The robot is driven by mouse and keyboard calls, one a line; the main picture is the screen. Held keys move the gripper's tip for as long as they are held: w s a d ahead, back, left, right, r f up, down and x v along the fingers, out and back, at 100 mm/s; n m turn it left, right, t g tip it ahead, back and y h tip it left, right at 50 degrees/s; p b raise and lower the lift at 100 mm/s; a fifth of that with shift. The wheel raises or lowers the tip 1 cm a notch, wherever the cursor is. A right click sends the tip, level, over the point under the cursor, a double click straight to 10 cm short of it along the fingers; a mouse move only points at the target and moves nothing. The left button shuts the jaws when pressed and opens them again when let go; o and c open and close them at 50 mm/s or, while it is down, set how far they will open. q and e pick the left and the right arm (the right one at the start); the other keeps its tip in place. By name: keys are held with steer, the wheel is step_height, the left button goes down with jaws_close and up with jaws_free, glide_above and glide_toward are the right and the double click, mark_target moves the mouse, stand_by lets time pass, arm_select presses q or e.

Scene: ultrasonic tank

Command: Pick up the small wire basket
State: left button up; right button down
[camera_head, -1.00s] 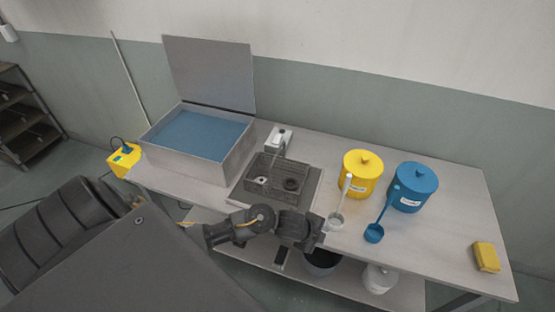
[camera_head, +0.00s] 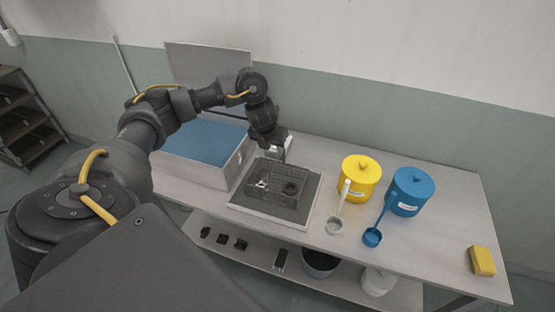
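The small wire basket (camera_head: 272,196) is a dark open mesh box on a grey mat (camera_head: 306,208) in the middle of the table. It holds a pale metal part (camera_head: 261,186) and a dark round part (camera_head: 292,188). My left gripper (camera_head: 273,152) points down just above and behind the basket's far side. Its fingers are small and partly hidden against the white object behind, so I cannot tell whether they are open or shut. The basket rests on the mat. My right gripper is out of view.
A tank of blue liquid (camera_head: 226,167) with a raised lid (camera_head: 200,62) stands left of the basket.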

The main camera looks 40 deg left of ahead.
mark_target(278, 158)
arm_select(q)
steer(key=b+x, duration=0.1)
steer(key=x, duration=0.4)
steer(key=shift+d+f+b, duration=0.15)
steer(key=shift+f+b, duration=0.25)
steer(key=x, duration=0.2)
steer(key=p+x, duration=0.1)
steer(key=x, duration=0.1)
steer(key=shift+w+d, duration=0.1)
steer(key=shift+w, duration=0.05)
steer(key=shift+f, duration=0.2)
steer(key=shift+f, duration=0.2)
steer(key=shift+c, duration=0.2)
steer(key=c, duration=0.7)
jaws_close()
